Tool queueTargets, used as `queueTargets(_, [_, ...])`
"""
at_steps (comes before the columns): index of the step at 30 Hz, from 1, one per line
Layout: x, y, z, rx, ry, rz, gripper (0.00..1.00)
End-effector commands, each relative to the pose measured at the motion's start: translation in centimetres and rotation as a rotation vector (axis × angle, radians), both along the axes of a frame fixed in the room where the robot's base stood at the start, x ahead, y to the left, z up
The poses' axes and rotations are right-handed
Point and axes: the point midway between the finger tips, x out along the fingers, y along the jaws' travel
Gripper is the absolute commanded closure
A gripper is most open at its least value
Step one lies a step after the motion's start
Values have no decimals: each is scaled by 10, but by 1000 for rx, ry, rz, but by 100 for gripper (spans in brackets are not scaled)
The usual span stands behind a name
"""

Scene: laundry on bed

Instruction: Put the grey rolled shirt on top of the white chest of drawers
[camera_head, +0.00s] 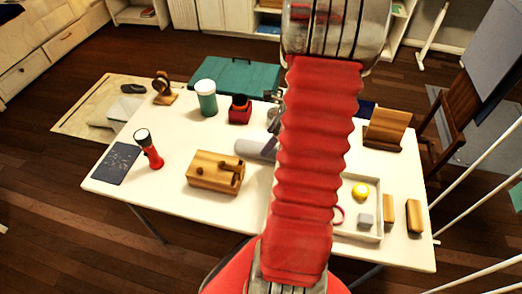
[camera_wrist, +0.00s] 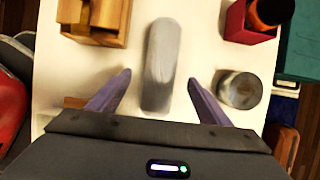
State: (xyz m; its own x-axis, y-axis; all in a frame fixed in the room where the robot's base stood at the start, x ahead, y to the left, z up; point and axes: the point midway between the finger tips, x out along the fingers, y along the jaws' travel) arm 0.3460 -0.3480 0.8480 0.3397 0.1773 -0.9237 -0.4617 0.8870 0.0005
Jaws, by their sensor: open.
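The grey rolled shirt (camera_head: 252,148) lies on the white table, partly hidden behind my red arm in the head view. In the wrist view the shirt (camera_wrist: 162,50) lies lengthwise, its near end between my fingers. My gripper (camera_wrist: 160,78) is open, with a purple finger on each side of the shirt and a visible gap to both. Pale furniture with drawers (camera_head: 50,42) stands at the far left, and a white cabinet (camera_head: 228,16) stands at the back; I cannot tell which is the white chest of drawers.
On the table (camera_head: 130,180), a wooden block box (camera_head: 212,170) is left of the shirt. A red box (camera_head: 240,112), a teal-and-white jar (camera_head: 206,98) and a red flashlight (camera_head: 150,150) are near. A white tray (camera_head: 362,238) is at the right. A chair (camera_head: 445,120) stands beyond.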

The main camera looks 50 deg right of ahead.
Motion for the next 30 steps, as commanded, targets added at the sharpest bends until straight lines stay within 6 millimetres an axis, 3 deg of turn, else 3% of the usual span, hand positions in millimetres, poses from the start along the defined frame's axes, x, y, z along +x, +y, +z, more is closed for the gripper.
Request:
queueTargets(16, [4, 2, -12, 0, 1, -2, 28])
queueTargets(30, [21, 9, -55, 0, 1, -2, 28])
